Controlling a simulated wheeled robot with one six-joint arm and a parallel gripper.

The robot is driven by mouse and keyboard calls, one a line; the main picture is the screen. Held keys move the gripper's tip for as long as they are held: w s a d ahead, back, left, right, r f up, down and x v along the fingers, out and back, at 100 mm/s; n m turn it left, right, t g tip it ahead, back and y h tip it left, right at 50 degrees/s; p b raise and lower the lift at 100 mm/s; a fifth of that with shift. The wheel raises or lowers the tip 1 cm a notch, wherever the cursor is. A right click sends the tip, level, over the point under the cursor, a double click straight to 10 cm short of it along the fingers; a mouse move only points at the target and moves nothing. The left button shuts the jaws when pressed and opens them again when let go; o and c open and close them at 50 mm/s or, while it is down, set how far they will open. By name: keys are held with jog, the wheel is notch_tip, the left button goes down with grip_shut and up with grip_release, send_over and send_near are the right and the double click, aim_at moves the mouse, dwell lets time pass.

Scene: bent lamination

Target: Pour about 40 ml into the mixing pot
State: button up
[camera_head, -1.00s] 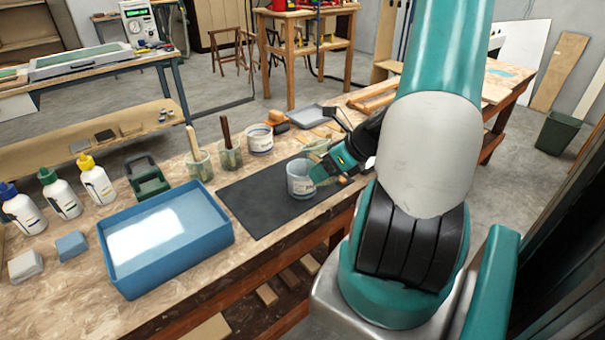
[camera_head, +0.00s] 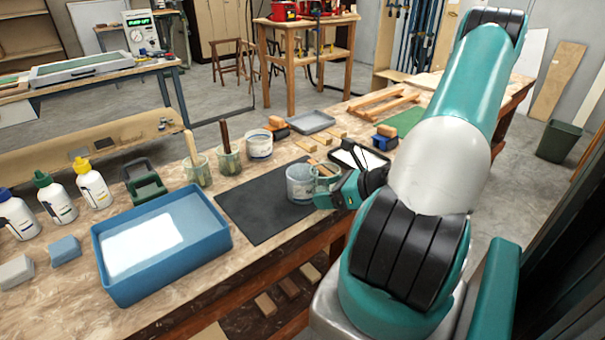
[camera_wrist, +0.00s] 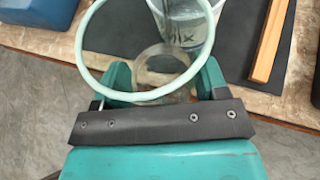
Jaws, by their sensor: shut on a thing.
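The mixing pot, a clear cup (camera_head: 299,184) with MIX lettering, stands upright on the dark mat. It also shows in the wrist view (camera_wrist: 188,32), partly behind the held cup. My gripper (camera_head: 326,196) is shut on a clear cup with a pale green rim (camera_wrist: 84,43), held just right of the pot. In the head view the held cup (camera_head: 328,177) is close beside the pot, partly hidden by it and my gripper. In the wrist view its rim overlaps the pot. I cannot tell how much liquid is in either cup, or whether any is flowing.
The dark mat (camera_head: 248,208) is mostly clear left of the pot. A blue tray (camera_head: 215,250) lies at front left. Two cups with handled tools (camera_head: 198,172) and a labelled tub (camera_head: 259,145) stand behind the mat. A wooden stick (camera_wrist: 270,42) lies near the pot.

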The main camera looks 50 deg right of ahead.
jog(key=shift+s+f+t+b, duration=0.2)
jog(key=shift+f+t+b, duration=0.3)
jog(key=shift+f+b, duration=0.55)
jog(key=shift+f, duration=0.2)
